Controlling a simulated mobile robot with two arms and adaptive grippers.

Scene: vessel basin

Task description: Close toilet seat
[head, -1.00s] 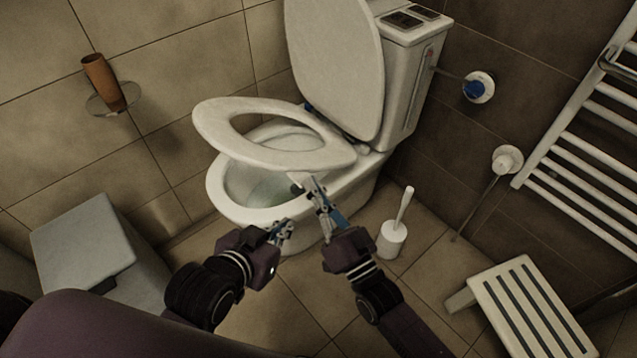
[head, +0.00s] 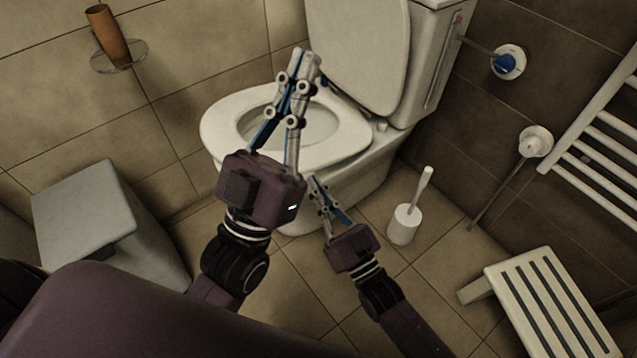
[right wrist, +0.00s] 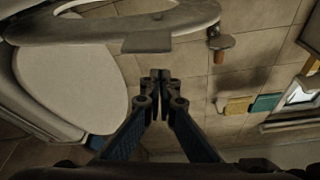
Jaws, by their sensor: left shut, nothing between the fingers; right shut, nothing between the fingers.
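The toilet's white lid (head: 362,50) stands raised against the cistern. The white seat ring (head: 345,136) appears to lie flat over the bowl; any gap beneath is hard to see. The bowl (head: 358,176) shows below it. My left gripper (head: 308,58) is shut and empty, pointing up in front of the lid and hiding part of the ring. My right gripper (head: 314,183) is shut and empty, low by the bowl's front side. In the right wrist view, the right fingertips (right wrist: 160,76) are together, with the ring (right wrist: 100,28) beyond and the lid (right wrist: 70,85) at left.
A toilet brush (head: 405,222) stands on the floor right of the bowl. A slatted stool (head: 545,300) is at lower right, a grey bin (head: 85,215) at left. A towel rail (head: 600,125) and a brown cup (head: 108,35) are on the walls.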

